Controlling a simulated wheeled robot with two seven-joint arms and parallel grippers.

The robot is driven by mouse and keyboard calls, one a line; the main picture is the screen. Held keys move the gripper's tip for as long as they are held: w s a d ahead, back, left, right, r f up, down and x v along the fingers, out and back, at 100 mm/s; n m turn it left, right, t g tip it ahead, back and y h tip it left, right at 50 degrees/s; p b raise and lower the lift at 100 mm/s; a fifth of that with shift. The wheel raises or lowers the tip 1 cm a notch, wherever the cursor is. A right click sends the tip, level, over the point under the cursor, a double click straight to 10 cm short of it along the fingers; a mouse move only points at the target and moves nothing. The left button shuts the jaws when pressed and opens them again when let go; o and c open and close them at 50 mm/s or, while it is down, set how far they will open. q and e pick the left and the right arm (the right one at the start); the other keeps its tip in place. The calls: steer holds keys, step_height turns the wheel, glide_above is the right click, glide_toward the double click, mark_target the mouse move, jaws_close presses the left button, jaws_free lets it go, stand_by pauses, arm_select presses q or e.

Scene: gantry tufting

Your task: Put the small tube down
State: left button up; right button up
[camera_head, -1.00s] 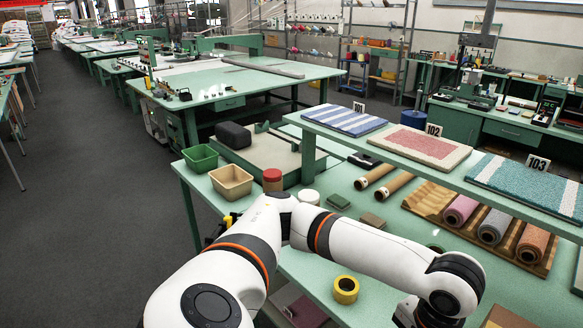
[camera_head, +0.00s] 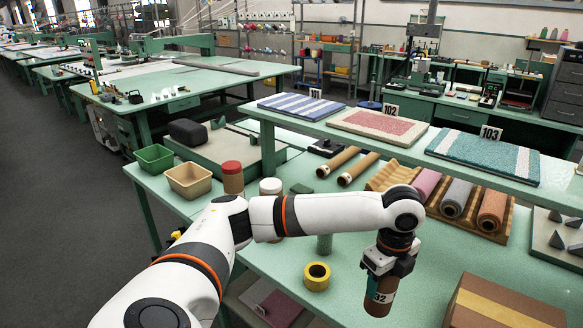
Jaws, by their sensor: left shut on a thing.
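The small tube (camera_head: 379,301) is a short brown cylinder with a pale label marked 32, at the lower middle right. My left gripper (camera_head: 381,275) points down and is shut on the tube's upper part. The tube hangs roughly upright over the green table (camera_head: 350,262); I cannot tell whether its bottom touches the table top. My right gripper is not in view.
A yellow tape roll (camera_head: 317,276) lies left of the tube. A brown box (camera_head: 503,303) with a tan stripe stands to the right. Rolls on a wooden rack (camera_head: 384,177) lie behind, under a shelf of numbered mats (camera_head: 484,156). Green table between tube and box is bare.

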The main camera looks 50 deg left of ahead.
arm_select(q)
steer(key=w+a+m, duration=0.4)
steer(key=a+m, duration=0.2)
steer(key=m, duration=0.5)
step_height(320, 180, down, 9)
steer(key=p, duration=0.2)
steer(key=shift+s+d+r+p, duration=0.1)
steer(key=shift+r+p, duration=0.05)
steer(key=shift+p, duration=0.25)
steer(key=shift+f, duration=0.35)
steer(key=o, duration=1)
steer(key=shift+f, duration=0.1)
steer(key=shift+r+b, duration=1.45)
steer(key=shift+r, duration=4.7)
